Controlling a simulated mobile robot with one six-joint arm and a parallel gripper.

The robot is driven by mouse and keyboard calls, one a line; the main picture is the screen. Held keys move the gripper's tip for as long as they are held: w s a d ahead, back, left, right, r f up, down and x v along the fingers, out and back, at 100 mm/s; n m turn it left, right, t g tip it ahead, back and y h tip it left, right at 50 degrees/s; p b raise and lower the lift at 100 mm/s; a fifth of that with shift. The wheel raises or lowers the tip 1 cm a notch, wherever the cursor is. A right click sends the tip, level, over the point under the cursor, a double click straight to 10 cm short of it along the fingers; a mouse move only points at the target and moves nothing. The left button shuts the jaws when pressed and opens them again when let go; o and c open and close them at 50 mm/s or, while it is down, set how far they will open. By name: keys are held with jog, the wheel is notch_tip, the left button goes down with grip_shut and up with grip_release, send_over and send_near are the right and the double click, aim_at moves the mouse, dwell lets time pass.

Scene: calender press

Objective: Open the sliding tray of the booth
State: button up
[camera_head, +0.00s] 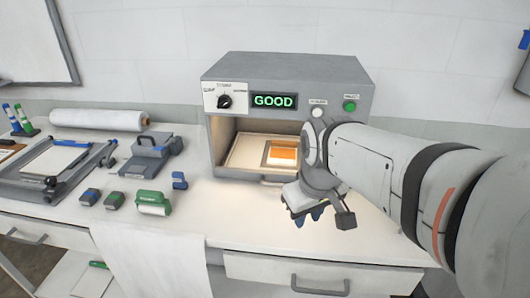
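The booth (225,148) is a grey box on the counter with a dark knob and a green "GOOD" display on its upper front. Its front opening is lit. The sliding tray (248,144) is pale and lies inside the opening, with a grey handle (271,183) low at its front edge. An orange and white sample (284,154) rests on the tray. My gripper (312,214) points down in front of the booth's right side, to the right of the handle and apparently apart from it. Its blue fingertips show only partly. My arm hides the right part of the opening.
A green roller tool (153,203), small blue and green blocks (115,200), a grey device (150,155), a framed screen (55,165) and a white roll (98,119) fill the counter's left side. The counter directly before the booth (235,215) is clear. A drawer handle (320,286) is below.

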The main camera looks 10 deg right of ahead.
aim_at(284, 179)
jog(key=shift+o, duration=0.7)
jog(key=w+f+n+b, duration=0.1)
jog(key=w+n+b, duration=0.6)
jog(key=w, duration=1.3)
jog(key=n, duration=0.4)
jog(key=shift+a+n+g+b, duration=0.3)
jog(key=shift+n+b, duration=0.05)
jog(key=shift+n, duration=0.05)
jog(key=f, duration=0.2)
jog(key=w+f, duration=0.1)
jog(key=f, duration=0.2)
jog(key=f+b, duration=0.1)
jog(key=f, duration=0.1)
jog(key=shift+w+d+f, duration=0.2)
jog(key=shift+f, duration=0.05)
grip_shut()
